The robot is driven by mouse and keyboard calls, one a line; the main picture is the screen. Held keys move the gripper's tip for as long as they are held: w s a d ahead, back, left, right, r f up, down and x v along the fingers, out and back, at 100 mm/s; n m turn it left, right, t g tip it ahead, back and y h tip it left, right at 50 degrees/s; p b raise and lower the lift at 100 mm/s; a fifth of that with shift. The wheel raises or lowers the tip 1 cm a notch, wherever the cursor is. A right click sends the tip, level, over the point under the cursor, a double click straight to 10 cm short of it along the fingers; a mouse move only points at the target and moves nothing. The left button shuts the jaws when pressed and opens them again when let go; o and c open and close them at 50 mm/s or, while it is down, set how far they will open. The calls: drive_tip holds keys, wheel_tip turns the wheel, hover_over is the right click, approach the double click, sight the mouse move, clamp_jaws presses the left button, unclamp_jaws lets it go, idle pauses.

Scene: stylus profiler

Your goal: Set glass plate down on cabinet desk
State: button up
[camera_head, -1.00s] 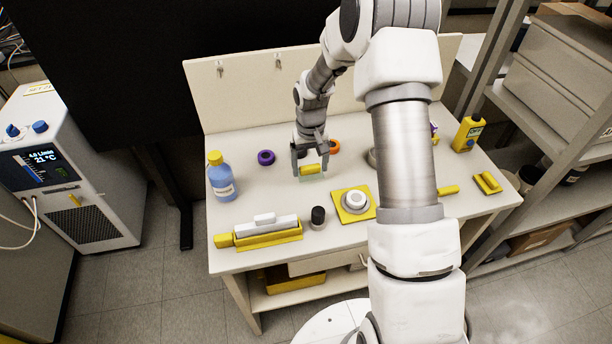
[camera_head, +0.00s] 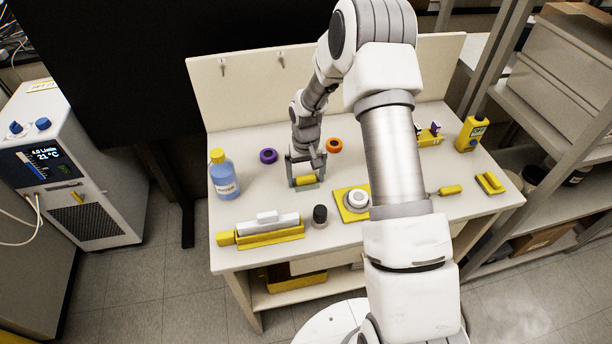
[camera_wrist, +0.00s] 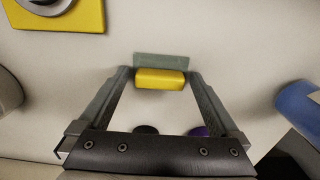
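The glass plate is a thin, greenish, see-through piece with a yellow block on it. It shows in the head view (camera_head: 311,187) and in the wrist view (camera_wrist: 162,60). My gripper (camera_head: 306,181) is over the desk's middle with the yellow block between its fingertips. In the wrist view my gripper (camera_wrist: 160,79) has its two fingers at the ends of the yellow block, closed on it. The plate is at or just above the surface of the cabinet desk (camera_head: 252,205); I cannot tell whether it touches.
A blue bottle (camera_head: 224,178) stands left, a purple ring (camera_head: 268,156) and an orange ring (camera_head: 334,145) behind. A dark-capped jar (camera_head: 320,216), a yellow plate with a white disc (camera_head: 352,203) and a yellow-based bar (camera_head: 268,231) lie nearer. My arm hides part of the right side.

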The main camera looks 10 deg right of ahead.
drive_tip(key=shift+r, duration=0.1)
wheel_tip(320, 180, up, 12)
wheel_tip(320, 180, up, 10)
drive_tip(key=t, duration=0.1)
hover_over(306, 177)
drive_tip(key=s, duration=0.4)
drive_tip(key=s+r+t, duration=0.2)
drive_tip(key=s+r, duration=0.4)
drive_tip(key=s, duration=0.6)
drive_tip(key=s+r+t, duration=0.2)
drive_tip(key=s+r, duration=0.5)
drive_tip(key=s, duration=0.5)
drive_tip(key=shift+s+t+p, duration=0.15)
drive_tip(key=shift+t+p, duration=0.15)
